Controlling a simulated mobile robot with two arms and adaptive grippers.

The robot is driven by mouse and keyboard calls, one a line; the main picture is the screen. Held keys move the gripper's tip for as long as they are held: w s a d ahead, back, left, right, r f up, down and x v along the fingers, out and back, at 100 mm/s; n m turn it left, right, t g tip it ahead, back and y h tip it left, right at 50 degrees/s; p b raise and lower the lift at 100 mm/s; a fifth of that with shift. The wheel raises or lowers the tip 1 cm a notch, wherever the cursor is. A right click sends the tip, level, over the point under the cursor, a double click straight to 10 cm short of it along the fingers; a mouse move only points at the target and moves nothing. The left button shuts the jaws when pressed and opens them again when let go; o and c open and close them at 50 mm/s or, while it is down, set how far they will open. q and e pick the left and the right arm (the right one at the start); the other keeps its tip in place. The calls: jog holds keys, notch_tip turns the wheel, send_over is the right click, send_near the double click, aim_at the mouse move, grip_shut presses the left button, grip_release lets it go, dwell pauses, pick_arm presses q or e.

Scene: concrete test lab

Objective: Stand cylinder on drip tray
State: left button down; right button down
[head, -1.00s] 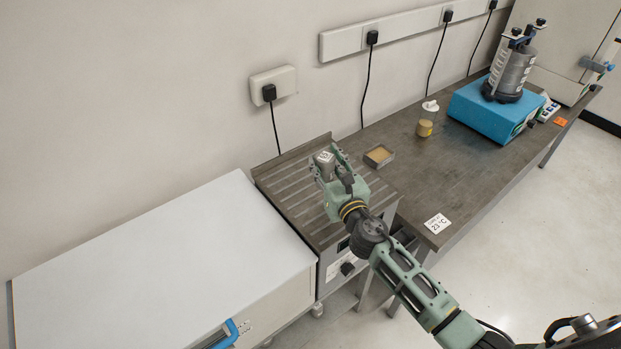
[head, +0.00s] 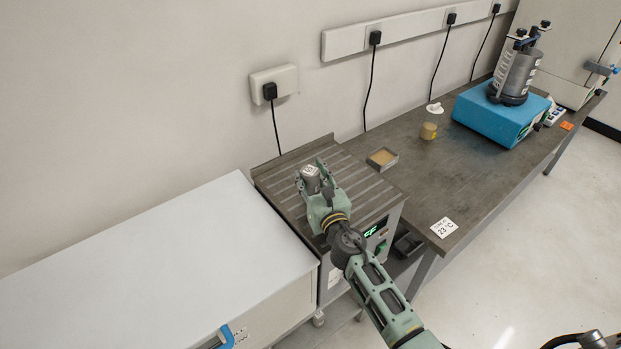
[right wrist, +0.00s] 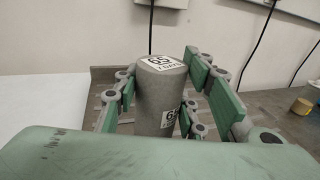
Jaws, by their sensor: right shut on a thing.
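A grey concrete cylinder (head: 311,177) with white labels stands upright between the fingers of my right gripper (head: 313,174). The right wrist view shows the cylinder (right wrist: 160,98) close up, with its "7 DAYS" label on top and green finger pads on both sides. My right gripper is shut on it. The drip tray (head: 362,197) is the ribbed grey metal top of the unit beside the bench; the cylinder is over its left part. The cylinder's base is hidden, so I cannot tell whether it touches the tray. My left gripper is not in view.
A white-topped cabinet (head: 150,270) adjoins the tray on the left. The tray's right side is clear.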

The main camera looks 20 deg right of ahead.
jog(key=shift+f, duration=0.15)
jog(key=c, duration=1.1)
grip_release()
jog(key=shift+r, duration=0.3)
jog(key=s, duration=1.2)
jog(key=shift+d+f, duration=0.1)
jog(key=shift+d, duration=0.15)
